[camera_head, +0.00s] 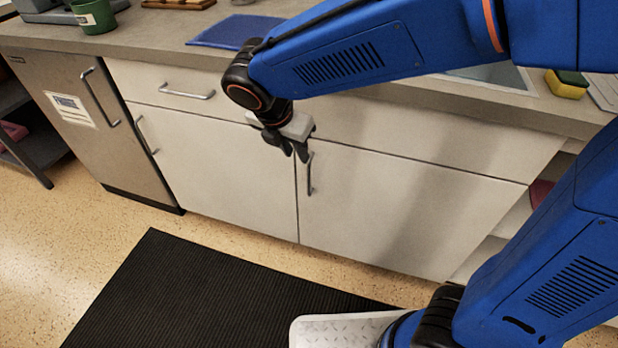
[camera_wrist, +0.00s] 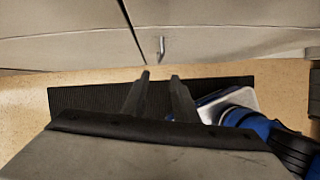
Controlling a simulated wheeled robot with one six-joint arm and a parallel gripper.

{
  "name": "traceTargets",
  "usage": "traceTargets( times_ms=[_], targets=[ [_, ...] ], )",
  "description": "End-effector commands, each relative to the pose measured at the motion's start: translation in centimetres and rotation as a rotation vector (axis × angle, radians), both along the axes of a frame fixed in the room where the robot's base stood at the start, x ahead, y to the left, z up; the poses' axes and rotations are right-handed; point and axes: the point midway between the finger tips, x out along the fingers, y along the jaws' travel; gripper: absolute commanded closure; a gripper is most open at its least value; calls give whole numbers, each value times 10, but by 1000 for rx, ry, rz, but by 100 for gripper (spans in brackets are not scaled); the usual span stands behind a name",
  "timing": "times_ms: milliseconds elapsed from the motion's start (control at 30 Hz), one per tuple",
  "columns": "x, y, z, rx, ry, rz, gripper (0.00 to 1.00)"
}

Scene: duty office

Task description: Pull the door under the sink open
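The door under the sink (camera_head: 395,215) is a pale cabinet front, shut and flush with its neighbour. Its upright metal handle (camera_head: 310,174) sits near its upper left edge. The sink (camera_head: 495,76) shows only in part behind my arm. My gripper (camera_head: 294,154) points down in front of the cabinet, beside the top of the handle in the head view. In the wrist view the door (camera_wrist: 235,42) and its handle (camera_wrist: 162,47) are beyond the fingertips. My gripper (camera_wrist: 159,76) is open and empty, and the handle appears apart from the fingers.
A pale left door (camera_head: 225,165) with its own handle and a drawer (camera_head: 180,90) adjoin. A steel appliance (camera_head: 85,120) stands at left. A black ribbed mat (camera_head: 200,295) lies on the floor. Open shelves (camera_head: 510,220) are at right.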

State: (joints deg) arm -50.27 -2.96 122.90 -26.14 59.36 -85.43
Motion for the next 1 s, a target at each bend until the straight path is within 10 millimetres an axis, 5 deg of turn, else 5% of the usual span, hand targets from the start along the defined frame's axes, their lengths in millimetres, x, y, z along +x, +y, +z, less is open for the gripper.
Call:
traceTargets(
  times_ms=[1000],
  targets=[
    [52, -33, -146, -1, 2, -5, 74]
  ],
)
